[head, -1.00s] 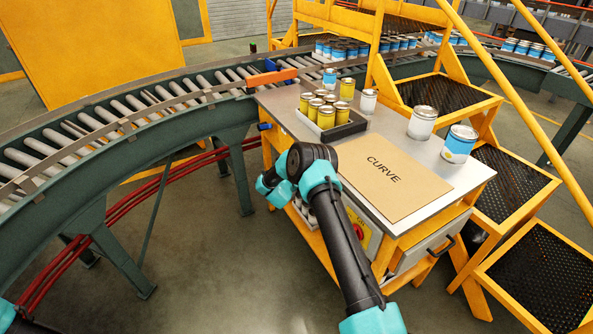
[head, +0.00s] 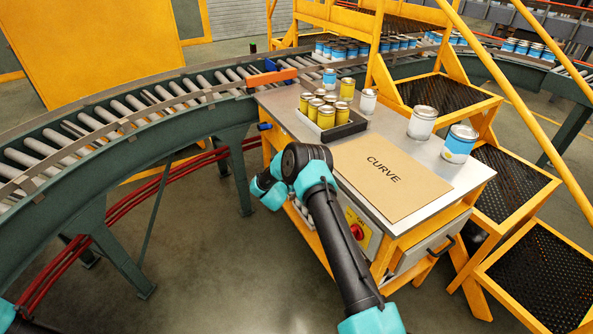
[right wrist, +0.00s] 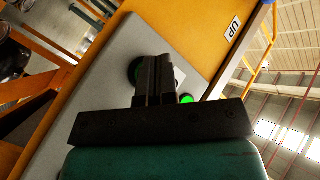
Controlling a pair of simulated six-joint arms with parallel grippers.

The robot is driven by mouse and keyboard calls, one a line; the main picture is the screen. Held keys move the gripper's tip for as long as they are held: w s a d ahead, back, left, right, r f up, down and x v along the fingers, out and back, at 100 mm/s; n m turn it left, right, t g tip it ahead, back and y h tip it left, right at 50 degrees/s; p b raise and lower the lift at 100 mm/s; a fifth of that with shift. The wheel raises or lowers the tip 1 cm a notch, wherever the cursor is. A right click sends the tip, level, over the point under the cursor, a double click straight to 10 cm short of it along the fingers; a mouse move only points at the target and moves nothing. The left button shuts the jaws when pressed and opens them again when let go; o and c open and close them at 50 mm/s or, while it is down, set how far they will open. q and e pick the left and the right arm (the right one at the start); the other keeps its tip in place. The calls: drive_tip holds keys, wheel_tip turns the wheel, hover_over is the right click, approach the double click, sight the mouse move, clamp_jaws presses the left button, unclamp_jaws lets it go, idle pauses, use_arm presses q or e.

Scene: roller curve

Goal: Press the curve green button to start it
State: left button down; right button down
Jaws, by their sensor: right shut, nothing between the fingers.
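In the right wrist view a small lit green button (right wrist: 187,99) sits on a grey panel (right wrist: 105,75), just right of my right gripper's fingers. My right gripper (right wrist: 156,62) is shut and empty, its fingers pointing at the panel. A dark green round part (right wrist: 135,70) is partly hidden behind the fingers. I cannot tell whether the fingertips touch the panel. In the head view my right arm reaches to the side of the cart marked CURVE (head: 392,172); its fingers and the green button do not show there. My left gripper is not in view.
A red knob (head: 357,232) on a yellow plate sits on the cart's side, beside my right arm. Yellow cans (head: 326,117) stand in a black tray on the cart. A curved roller conveyor (head: 100,125) runs behind on the left. An UP label (right wrist: 233,28) is near the panel.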

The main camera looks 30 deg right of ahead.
drive_tip(key=a, duration=0.4)
drive_tip(key=shift+w+a, duration=0.15)
drive_tip(key=shift+a, duration=0.05)
idle(0.8)
drive_tip(key=s+a+f+n+g+y, duration=0.1)
drive_tip(key=s+a+f+n+y, duration=0.3)
drive_tip(key=s+a+n+y, duration=0.25)
drive_tip(key=s+a+f+n+g+y, duration=0.1)
drive_tip(key=s+a+f+n+y, duration=0.3)
drive_tip(key=s+a, duration=0.45)
drive_tip(key=s+a+r+n+g+y, duration=0.1)
drive_tip(key=s+a+n+g+y, duration=0.1)
drive_tip(key=s, duration=1.2)
drive_tip(key=s+a+r+n+g+y, duration=0.1)
drive_tip(key=s+a+n+g+y, duration=0.2)
drive_tip(key=s, duration=1.1)
drive_tip(key=a+g+y, duration=0.1)
drive_tip(key=a+g, duration=0.1)
drive_tip(key=a, duration=0.1)
drive_tip(key=shift+a+r+g, duration=0.25)
drive_tip(key=shift+r+g, duration=0.05)
drive_tip(key=shift+g, duration=0.1)
